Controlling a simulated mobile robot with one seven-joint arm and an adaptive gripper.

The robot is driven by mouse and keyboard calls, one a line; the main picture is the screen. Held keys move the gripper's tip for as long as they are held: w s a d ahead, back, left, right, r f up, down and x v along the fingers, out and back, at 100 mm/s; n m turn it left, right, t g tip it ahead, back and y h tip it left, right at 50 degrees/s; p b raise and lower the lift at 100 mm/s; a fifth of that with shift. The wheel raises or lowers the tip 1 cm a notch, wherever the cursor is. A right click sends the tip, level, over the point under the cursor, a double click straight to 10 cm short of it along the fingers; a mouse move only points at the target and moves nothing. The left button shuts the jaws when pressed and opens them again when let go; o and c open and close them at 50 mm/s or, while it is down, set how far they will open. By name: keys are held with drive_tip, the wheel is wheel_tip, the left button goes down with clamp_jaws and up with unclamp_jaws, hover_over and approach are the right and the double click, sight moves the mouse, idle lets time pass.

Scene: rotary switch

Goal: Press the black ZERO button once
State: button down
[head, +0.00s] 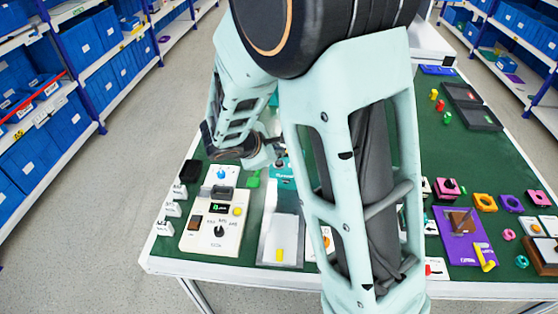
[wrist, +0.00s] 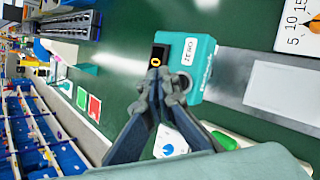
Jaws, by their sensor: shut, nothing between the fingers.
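A teal box (wrist: 190,68) with a white printed label stands on the green table in the wrist view. In the head view, my gripper (head: 266,158) is beside the teal box (head: 282,172), which my arm partly hides.
A grey metal plate (wrist: 240,72) adjoins the teal box. A white rotary switch panel (head: 214,232) stands at the table's front left. A green piece (wrist: 224,140) lies near my fingers. Blue-bin shelves (head: 100,40) line the left aisle.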

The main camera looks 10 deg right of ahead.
sight(278, 164)
wheel_tip(278, 164, up, 4)
drive_tip(key=p, duration=0.2)
drive_tip(key=shift+r+p, duration=0.15)
drive_tip(key=shift+p, duration=0.15)
idle(0.5)
